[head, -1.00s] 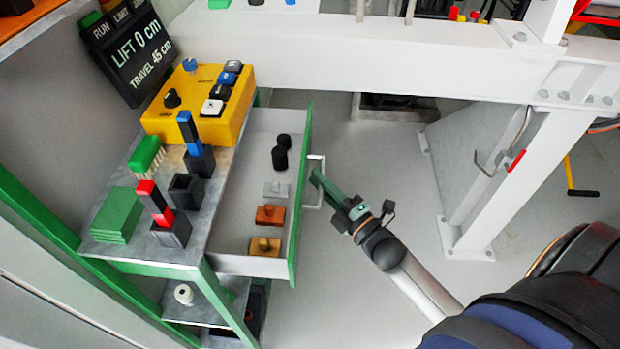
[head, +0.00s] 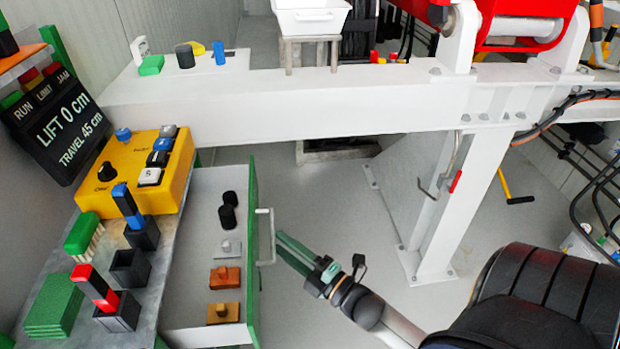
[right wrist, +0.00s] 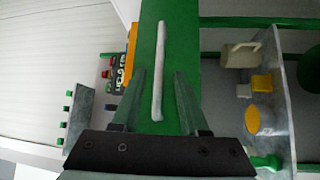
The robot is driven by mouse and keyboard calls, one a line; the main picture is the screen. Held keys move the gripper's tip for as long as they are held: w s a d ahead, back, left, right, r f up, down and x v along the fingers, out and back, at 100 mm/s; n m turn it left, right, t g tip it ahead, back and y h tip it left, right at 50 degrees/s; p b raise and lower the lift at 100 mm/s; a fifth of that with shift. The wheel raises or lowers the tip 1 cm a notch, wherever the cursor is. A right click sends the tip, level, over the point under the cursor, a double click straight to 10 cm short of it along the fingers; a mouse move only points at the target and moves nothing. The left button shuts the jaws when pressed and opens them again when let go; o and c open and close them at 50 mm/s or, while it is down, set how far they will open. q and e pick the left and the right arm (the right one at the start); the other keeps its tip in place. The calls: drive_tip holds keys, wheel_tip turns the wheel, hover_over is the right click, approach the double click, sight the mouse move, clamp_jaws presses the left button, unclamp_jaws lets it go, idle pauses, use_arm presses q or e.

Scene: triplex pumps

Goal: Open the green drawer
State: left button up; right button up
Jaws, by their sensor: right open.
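The green drawer stands pulled out from the workbench, its green front (head: 252,225) away from the cabinet and its pale inside showing. Its white bar handle (head: 265,237) faces right. My right gripper (head: 281,240) is open just right of the handle, with its green fingers pointing at it. In the right wrist view the handle (right wrist: 158,75) lies in line with the gap between the open fingers (right wrist: 158,80), apart from both. In the head view the fingertips seem just clear of the bar. My left gripper is not in view.
In the drawer lie black knobs (head: 228,215), a grey block (head: 227,248), a copper block (head: 225,277) and a brass block (head: 223,312). A yellow control box (head: 140,170) sits on the bench. A white beam and its post (head: 445,200) stand beyond. Floor right of the drawer is clear.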

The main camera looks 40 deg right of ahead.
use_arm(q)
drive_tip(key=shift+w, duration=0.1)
use_arm(e)
drive_tip(key=v, duration=0.8)
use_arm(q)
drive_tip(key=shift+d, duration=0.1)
